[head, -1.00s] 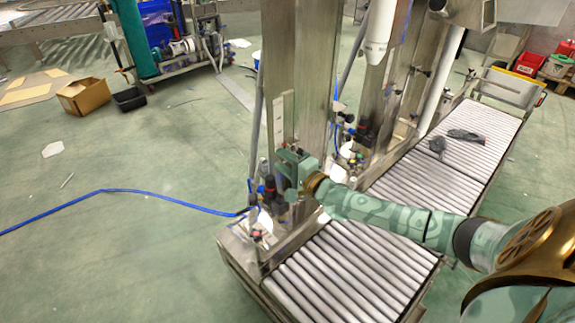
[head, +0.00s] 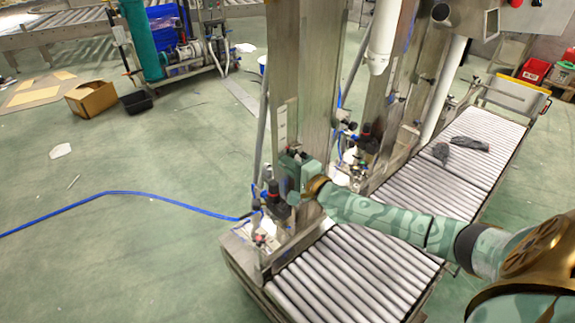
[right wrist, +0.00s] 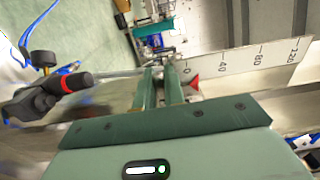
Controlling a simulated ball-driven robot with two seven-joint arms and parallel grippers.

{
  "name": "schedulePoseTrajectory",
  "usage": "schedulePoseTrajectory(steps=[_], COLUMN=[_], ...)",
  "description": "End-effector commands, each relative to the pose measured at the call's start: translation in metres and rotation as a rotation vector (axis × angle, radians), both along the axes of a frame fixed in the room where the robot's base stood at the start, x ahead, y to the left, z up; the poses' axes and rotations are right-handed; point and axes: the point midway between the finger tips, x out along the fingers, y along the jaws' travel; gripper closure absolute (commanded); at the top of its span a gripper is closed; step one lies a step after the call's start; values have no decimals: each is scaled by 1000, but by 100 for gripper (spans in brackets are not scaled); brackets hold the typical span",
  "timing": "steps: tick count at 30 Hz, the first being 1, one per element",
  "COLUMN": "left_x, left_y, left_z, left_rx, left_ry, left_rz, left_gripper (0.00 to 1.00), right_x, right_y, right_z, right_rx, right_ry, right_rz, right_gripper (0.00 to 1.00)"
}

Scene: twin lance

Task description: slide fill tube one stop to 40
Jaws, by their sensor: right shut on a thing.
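My right gripper (head: 292,168) is at the side of a steel column (head: 300,75), low above the near end of the roller conveyor. In the right wrist view, its two green fingers (right wrist: 160,88) are shut on a small part that they mostly hide. A red pointer (right wrist: 195,82) shows just beside the fingers. A pale scale plate (right wrist: 235,66) carries the marks 0, 40, 80 and 120; the pointer is near the 0 end. A white tube (head: 383,38) hangs upright to the right of the column; I cannot tell whether it is the fill tube. My left gripper is out of view.
The roller conveyor (head: 345,275) runs from the near middle to the far right, with dark gloves (head: 468,144) on it. Valves and fittings (head: 365,138) crowd the column's right side. A blue hose (head: 130,192) lies on the open green floor, with a cardboard box (head: 92,97) farther back.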

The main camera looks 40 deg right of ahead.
Motion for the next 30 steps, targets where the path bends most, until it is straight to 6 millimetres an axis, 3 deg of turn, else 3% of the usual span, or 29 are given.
schedulePoseTrajectory(steps=[15, 29, 30], left_x=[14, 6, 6], left_y=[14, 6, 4], left_z=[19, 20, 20], left_rx=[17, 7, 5], left_ry=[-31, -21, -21], left_rz=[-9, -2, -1], left_gripper=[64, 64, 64], right_x=[1, 1, 1], right_y=[-1, -1, -1], right_z=[29, 28, 28], right_rx=[-1, 0, 0], right_ry=[-6, -3, -3], right_rz=[-1, -2, -2], right_gripper=[100, 100, 81])
